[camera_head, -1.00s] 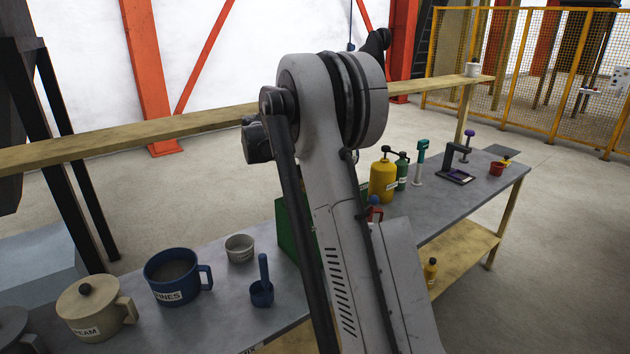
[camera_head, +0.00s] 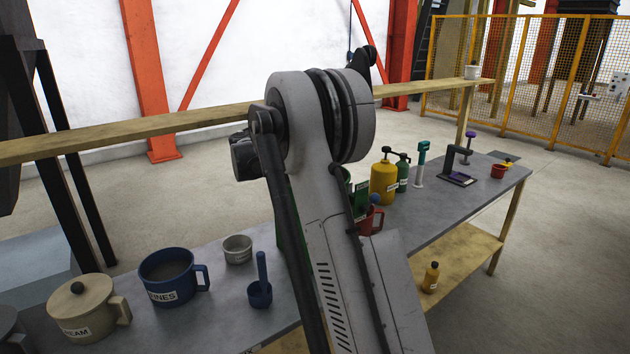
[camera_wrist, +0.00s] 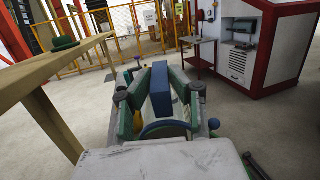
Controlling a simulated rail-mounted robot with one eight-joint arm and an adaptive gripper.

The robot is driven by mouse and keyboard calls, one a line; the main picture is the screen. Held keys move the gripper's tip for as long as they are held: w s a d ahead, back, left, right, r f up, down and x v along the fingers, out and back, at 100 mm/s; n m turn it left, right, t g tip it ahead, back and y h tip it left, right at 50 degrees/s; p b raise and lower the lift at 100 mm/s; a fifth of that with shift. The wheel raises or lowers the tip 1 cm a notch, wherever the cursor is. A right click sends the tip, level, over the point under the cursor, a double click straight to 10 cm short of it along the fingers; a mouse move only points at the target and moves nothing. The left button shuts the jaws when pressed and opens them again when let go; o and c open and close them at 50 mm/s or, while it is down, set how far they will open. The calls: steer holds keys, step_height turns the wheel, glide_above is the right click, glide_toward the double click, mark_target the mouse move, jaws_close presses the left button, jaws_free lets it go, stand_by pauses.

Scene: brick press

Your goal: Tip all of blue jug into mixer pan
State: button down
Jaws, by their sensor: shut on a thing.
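In the wrist view my gripper (camera_wrist: 160,98) has its green-grey fingers shut on a blue thing (camera_wrist: 181,84), which looks like the blue jug. An upright blue slab and a curved blue rim with a pale area inside it show between the fingers. The rest of it is hidden. In the head view my arm hides the gripper and what it holds. A separate blue pot (camera_head: 162,297), labelled FINES, stands upright on the bench at left with grey contents. I cannot make out the mixer pan in either view.
On the grey bench (camera_head: 215,320) stand a cream lidded pot (camera_head: 80,312), a grey cup (camera_head: 238,250), a blue scoop (camera_head: 260,293), a red mug (camera_head: 371,220) and a yellow bottle (camera_head: 383,182). A wooden rail (camera_head: 180,123) runs behind. The bench's right part has clear patches.

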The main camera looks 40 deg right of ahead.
steer(key=shift+w+a+f+g+h+b, duration=0.1)
steer(key=shift+w+a+g+h+b, duration=0.15)
steer(key=shift+a+h+b, duration=0.65)
steer(key=shift+d+r, duration=0.2)
steer(key=shift+d, duration=0.1)
steer(key=d+y+p, duration=0.1)
steer(key=p, duration=0.1)
steer(key=s+d+t+y+p, duration=0.1)
steer(key=d+y+p, duration=0.1)
steer(key=p, duration=0.1)
steer(key=shift+s+d+y+p, duration=0.1)
steer(key=shift+s+y+p, duration=0.05)
steer(key=shift+y+p, duration=0.15)
steer(key=shift+d+f, duration=0.1)
steer(key=shift+f, duration=0.2)
